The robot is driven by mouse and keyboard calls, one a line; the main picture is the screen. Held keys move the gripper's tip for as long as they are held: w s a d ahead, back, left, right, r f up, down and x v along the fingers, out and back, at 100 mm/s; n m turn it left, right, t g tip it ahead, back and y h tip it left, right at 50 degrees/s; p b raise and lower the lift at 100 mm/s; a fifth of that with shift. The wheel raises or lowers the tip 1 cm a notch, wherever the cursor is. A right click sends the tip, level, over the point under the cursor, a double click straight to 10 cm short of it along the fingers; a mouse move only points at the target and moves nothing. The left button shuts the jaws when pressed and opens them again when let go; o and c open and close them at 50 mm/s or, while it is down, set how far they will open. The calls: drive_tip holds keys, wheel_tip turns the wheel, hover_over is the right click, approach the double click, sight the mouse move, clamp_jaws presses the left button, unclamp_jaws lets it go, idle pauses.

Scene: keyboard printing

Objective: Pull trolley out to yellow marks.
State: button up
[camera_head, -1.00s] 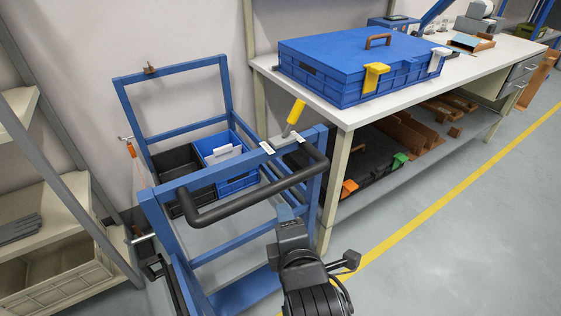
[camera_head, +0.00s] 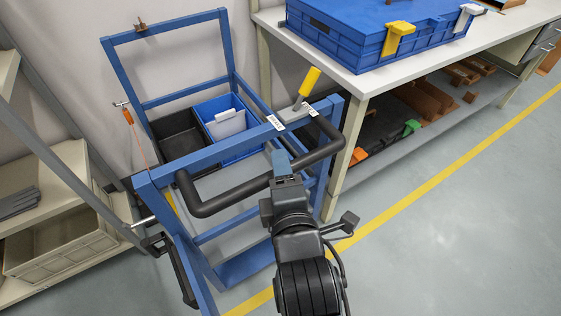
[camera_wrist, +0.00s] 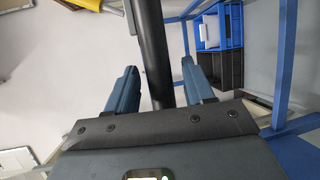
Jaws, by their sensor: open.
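The blue-framed trolley (camera_head: 215,152) stands between a shelf rack and a workbench. Its black handle bar (camera_head: 228,194) sticks out toward me. My gripper (camera_head: 284,163) is open at the handle. In the wrist view, the dark handle bar (camera_wrist: 155,50) runs between the two blue fingers (camera_wrist: 160,88), with a gap on each side. A yellow line (camera_head: 432,171) runs along the floor on the right, and a piece of yellow (camera_head: 247,303) shows beside the trolley's lower frame. The trolley's wheels are not clearly seen.
The trolley carries a black bin (camera_head: 181,140) and a blue bin (camera_head: 238,120). A yellow-handled lever (camera_head: 309,82) sits on its top rail. The workbench (camera_head: 352,70) is close on the right, the shelf rack (camera_head: 50,225) close on the left. Open floor (camera_head: 470,220) lies right.

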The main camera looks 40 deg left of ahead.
drive_tip(key=shift+x, duration=1.1)
clamp_jaws()
